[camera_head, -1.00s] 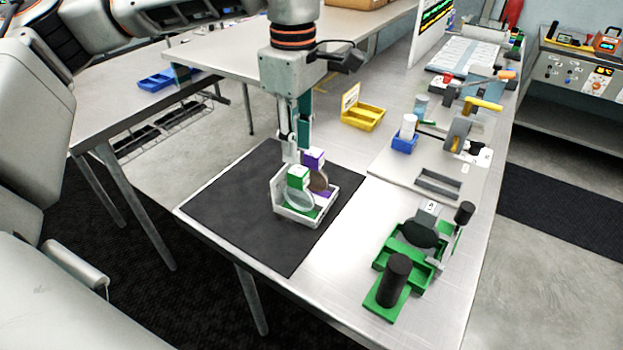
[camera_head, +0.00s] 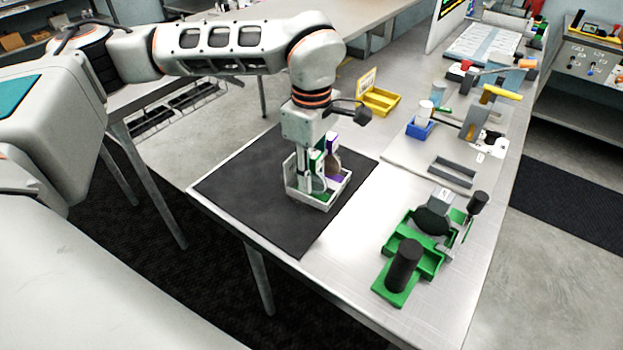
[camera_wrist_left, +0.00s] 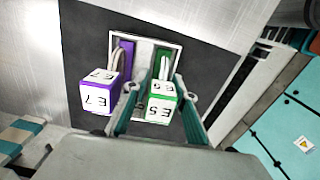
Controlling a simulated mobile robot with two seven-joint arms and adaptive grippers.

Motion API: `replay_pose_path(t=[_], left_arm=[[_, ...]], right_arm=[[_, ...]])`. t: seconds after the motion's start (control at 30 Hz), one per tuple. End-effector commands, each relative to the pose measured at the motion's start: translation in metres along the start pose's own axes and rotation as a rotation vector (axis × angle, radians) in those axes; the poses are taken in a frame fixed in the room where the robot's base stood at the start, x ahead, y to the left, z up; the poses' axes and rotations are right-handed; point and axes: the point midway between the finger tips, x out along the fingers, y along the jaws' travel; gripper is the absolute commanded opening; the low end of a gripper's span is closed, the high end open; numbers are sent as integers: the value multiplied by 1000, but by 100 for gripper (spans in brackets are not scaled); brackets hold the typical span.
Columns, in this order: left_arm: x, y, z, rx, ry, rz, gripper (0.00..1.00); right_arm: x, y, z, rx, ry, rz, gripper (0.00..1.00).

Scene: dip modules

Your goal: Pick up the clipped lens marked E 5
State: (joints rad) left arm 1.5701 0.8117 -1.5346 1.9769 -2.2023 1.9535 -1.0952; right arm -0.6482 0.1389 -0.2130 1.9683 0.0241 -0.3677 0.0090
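The clipped lens marked E 5 has a white and green clip (camera_wrist_left: 161,102) and stands in a white tray (camera_head: 322,202) on the black mat. The wrist view shows its label upside down. Beside it stands a purple-edged clip marked E 7 (camera_wrist_left: 98,93), which also shows in the head view (camera_head: 333,158). My left gripper (camera_wrist_left: 158,94) points down over the tray, its fingers either side of the E 5 clip with a visible gap. In the head view the gripper (camera_head: 311,172) partly hides the E 5 clip. My right gripper is out of view.
The black mat (camera_head: 245,195) has free room left of the tray. A green fixture with black cylinders (camera_head: 405,265) stands at the front right. A yellow bin (camera_head: 381,102), a blue holder (camera_head: 419,129) and a grey rack (camera_head: 452,172) lie farther back.

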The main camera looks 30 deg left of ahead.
Motion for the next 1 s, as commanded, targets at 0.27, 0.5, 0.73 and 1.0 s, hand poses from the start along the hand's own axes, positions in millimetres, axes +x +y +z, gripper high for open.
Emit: replay_pose_path(t=[0.27, 0.5, 0.73, 1.0], left_arm=[[2, 0, 0, 0, 0, 0, 24], [2, 0, 0, 0, 0, 1, 0], [0, 0, 0, 0, 0, 1, 0], [-24, 1, 0, 1, 0, 5, 0]], right_arm=[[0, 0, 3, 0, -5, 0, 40], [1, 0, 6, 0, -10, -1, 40], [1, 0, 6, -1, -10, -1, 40], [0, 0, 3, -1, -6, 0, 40]])
